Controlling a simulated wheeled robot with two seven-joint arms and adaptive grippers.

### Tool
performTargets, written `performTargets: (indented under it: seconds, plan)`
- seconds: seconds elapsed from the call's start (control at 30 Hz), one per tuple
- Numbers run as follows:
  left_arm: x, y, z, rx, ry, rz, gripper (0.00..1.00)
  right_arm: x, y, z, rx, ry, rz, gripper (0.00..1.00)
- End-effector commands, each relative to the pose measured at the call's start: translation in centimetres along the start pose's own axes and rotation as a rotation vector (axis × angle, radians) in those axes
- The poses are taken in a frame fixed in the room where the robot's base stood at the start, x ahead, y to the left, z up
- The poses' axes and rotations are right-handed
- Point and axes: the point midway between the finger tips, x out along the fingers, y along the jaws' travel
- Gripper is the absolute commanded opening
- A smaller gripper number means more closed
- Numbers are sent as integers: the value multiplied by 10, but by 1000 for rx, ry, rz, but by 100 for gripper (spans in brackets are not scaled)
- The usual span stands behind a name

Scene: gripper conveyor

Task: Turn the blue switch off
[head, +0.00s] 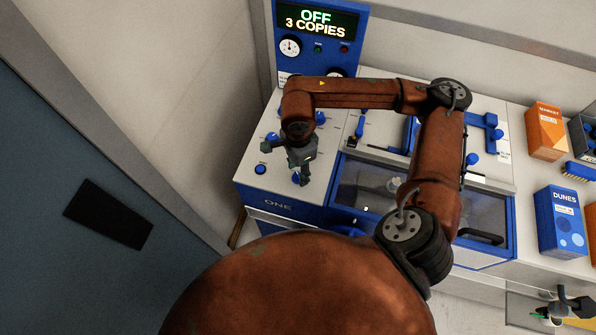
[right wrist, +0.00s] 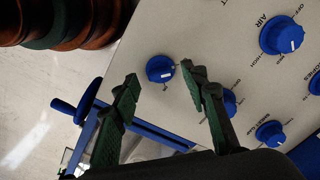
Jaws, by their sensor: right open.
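Several round blue knobs sit on the white panel of the blue-sided machine. In the head view one knob (head: 260,170) is near the panel's front left corner. My right gripper (head: 304,181) hangs above this panel, fingers pointing down. In the right wrist view a blue knob (right wrist: 160,68) with a white mark shows between the open, empty fingers of my right gripper (right wrist: 160,80). Another knob (right wrist: 229,102) is partly hidden behind a finger. A knob labelled AIR (right wrist: 282,36) is at the upper right. I cannot tell which knob is the switch.
The machine's display (head: 316,22) reads OFF and 3 COPIES. Orange (head: 545,131) and blue (head: 560,222) boxes stand on the right counter. A dark gripper-like thing (head: 565,306) is at the lower right. A grey-blue surface (head: 60,250) fills the left.

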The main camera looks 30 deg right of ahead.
Motion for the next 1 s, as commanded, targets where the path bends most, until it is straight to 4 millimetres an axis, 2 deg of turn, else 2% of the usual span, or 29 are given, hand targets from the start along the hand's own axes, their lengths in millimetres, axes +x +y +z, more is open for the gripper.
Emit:
performTargets:
  seconds: [0.3,0.5,0.7,1.0]
  plan:
    - [0,2,-1,0,1,2,40,-65,-1,0,-1,0,-6,41]
    - [0,2,-2,0,1,2,40,-97,0,0,-1,1,-3,41]
    - [0,2,-2,0,1,2,40,-108,0,0,0,1,-1,41]
    - [0,2,-2,0,1,2,40,-109,0,0,0,1,-1,41]
